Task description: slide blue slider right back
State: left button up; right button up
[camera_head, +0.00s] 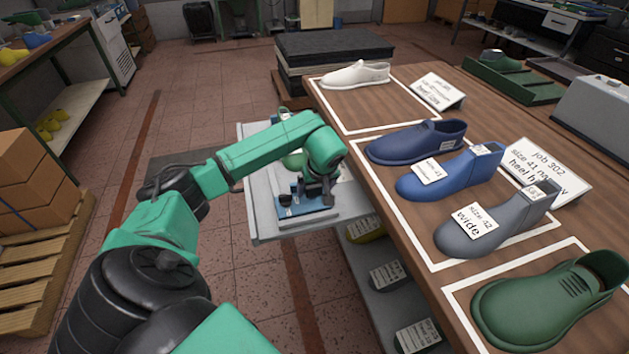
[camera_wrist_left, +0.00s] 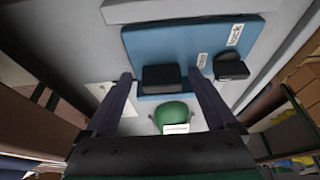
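A blue plate (camera_head: 306,208) lies on the grey pull-out shelf (camera_head: 262,222) beside the table. My left gripper (camera_head: 316,192) is low over the plate. In the wrist view its fingers (camera_wrist_left: 160,74) are open, one on each side of the black block, with gaps showing on both sides. Whether they reach down to the block's level I cannot tell. My right gripper is not in view.
A green last (camera_wrist_left: 172,113) with a white tag lies close to the plate and fingers. The wooden table (camera_head: 400,112) at the right holds a white shoe (camera_head: 355,75), blue and grey lasts and a green shoe (camera_head: 545,305). More tagged lasts sit on a lower shelf.

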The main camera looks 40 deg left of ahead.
pick_arm(q)
jog(key=shift+a+r, duration=0.1)
jog(key=shift+r, duration=0.3)
jog(key=v, duration=1.4)
jog(key=shift+d+b, duration=0.2)
jog(key=shift+b, duration=0.1)
jog(key=shift+f, duration=0.25)
